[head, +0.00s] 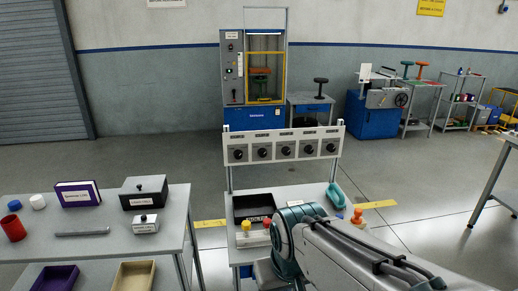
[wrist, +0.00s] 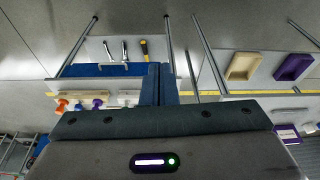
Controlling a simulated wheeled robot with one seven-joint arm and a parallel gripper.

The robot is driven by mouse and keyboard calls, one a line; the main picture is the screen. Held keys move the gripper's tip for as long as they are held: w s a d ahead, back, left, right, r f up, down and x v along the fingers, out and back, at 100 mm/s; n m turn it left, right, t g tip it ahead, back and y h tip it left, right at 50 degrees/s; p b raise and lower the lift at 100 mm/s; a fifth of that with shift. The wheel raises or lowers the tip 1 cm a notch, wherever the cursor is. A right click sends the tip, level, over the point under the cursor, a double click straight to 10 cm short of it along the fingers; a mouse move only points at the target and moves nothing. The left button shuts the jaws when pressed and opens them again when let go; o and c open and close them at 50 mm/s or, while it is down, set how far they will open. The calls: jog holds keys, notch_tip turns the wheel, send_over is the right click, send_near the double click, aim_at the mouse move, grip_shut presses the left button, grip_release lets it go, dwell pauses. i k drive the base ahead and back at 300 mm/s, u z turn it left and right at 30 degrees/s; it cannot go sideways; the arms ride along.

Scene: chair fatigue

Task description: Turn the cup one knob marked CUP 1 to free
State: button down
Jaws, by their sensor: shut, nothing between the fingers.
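A pale panel (head: 284,134) stands on posts at the back of the small middle table. It carries a row of several dark round knobs, from a left one (head: 237,153) through a middle one (head: 286,150) to a right one (head: 331,146). Small labels sit above them, too small to read, so I cannot tell which is CUP 1 or how each is set. My gripper (wrist: 161,84) shows in the wrist view with its two dark fingers together and nothing between them. In the head view my arm reaches in from the lower right, apart from the panel; the fingers do not show there.
The middle table holds a black tray (head: 246,206), a teal handle (head: 335,195) and small coloured items. The left table (head: 100,240) carries boxes and a red cup (head: 13,228). A testing machine (head: 255,75) stands behind. Tools (wrist: 125,52) show in the wrist view.

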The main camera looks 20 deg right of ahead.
aim_at(238, 154)
jog(key=u, duration=0.15)
jog(key=i, duration=1.2)
jog(key=u, duration=0.15)
